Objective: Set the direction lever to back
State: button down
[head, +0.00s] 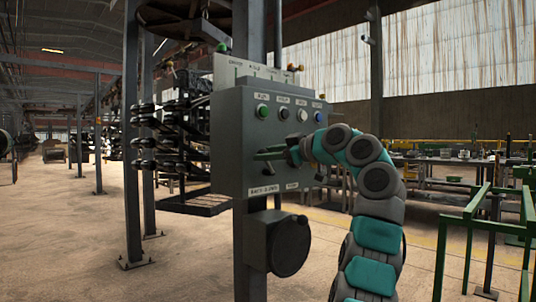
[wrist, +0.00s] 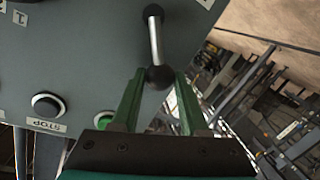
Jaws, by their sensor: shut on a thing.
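A grey control box (head: 228,130) stands on a post in the head view, with labelled buttons on its front. A small label below my gripper appears to read "BACK-0-FORW" (head: 265,189). My gripper (head: 268,154) reaches the box front from the right; it hides most of the lever there. In the wrist view the lever (wrist: 155,42) is a silver rod with a black ball at each end. The near ball sits between the two green fingers of my gripper (wrist: 160,76), which is shut on it. I cannot tell the lever's set position.
A green button (head: 262,112) and a blue button (head: 318,117) are among several above the lever. A round dark box (head: 285,245) hangs below. A steel post (head: 133,130) stands left, a green frame (head: 470,220) right. Floor is open at left.

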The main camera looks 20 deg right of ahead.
jog(key=shift+c, duration=2.2)
grip_release()
jog(key=shift+s, duration=0.1)
jog(key=v, duration=0.7)
jog(key=shift+s+b, duration=0.25)
jog(key=shift+b, duration=0.05)
jog(key=shift+d, duration=0.15)
